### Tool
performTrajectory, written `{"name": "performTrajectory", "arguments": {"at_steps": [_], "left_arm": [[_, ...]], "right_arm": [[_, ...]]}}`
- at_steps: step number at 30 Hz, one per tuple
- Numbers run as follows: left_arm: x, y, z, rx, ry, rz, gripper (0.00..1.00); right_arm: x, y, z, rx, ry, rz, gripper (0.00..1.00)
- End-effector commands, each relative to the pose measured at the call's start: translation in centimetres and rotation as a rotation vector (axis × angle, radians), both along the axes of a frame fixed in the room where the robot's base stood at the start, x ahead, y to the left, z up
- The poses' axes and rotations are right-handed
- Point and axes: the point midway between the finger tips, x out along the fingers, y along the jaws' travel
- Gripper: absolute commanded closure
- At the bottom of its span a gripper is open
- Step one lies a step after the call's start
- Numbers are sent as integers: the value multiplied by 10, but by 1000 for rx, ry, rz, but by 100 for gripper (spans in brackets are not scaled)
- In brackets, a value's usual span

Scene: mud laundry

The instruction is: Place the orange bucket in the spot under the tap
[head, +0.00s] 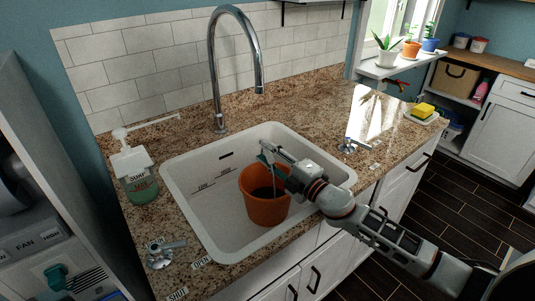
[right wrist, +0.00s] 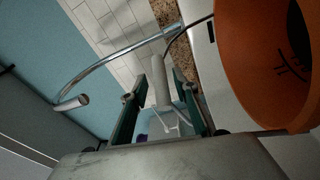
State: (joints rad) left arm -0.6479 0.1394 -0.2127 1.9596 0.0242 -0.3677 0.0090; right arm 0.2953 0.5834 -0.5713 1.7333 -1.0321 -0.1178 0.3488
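The orange bucket (head: 262,210) stands upright in the white sink (head: 205,208), in its right half. The chrome tap (head: 213,70) arches over the sink, and its spout end is above and behind the bucket in the head view. My right gripper (head: 268,165) is at the bucket's rim on the far side, with its fingers apart. In the right wrist view the fingers (right wrist: 160,105) are spread with no bucket wall between them; the bucket (right wrist: 265,65) fills the right side, beside the fingers. Whether a finger touches the rim I cannot tell. My left gripper is not in view.
A soap bottle (head: 135,175) stands left of the sink. Tap handles (head: 165,252) (head: 350,146) sit on the granite counter on both sides. A yellow sponge (head: 424,110) lies on a dish at the right. The counter behind the right handle is clear.

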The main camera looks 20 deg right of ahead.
Motion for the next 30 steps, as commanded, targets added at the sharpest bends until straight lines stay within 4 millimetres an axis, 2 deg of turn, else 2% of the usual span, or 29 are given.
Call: {"name": "performTrajectory", "arguments": {"at_steps": [6,11,13,21,30], "left_arm": [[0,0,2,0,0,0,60],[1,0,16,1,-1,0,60],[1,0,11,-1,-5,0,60],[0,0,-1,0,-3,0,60],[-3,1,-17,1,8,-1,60]], "right_arm": [[0,0,3,-1,0,0,70],[0,0,17,-2,-1,0,70],[-13,-7,8,-1,2,-1,70],[-62,-31,1,-1,3,0,70],[-98,-49,-1,0,1,0,70]]}}
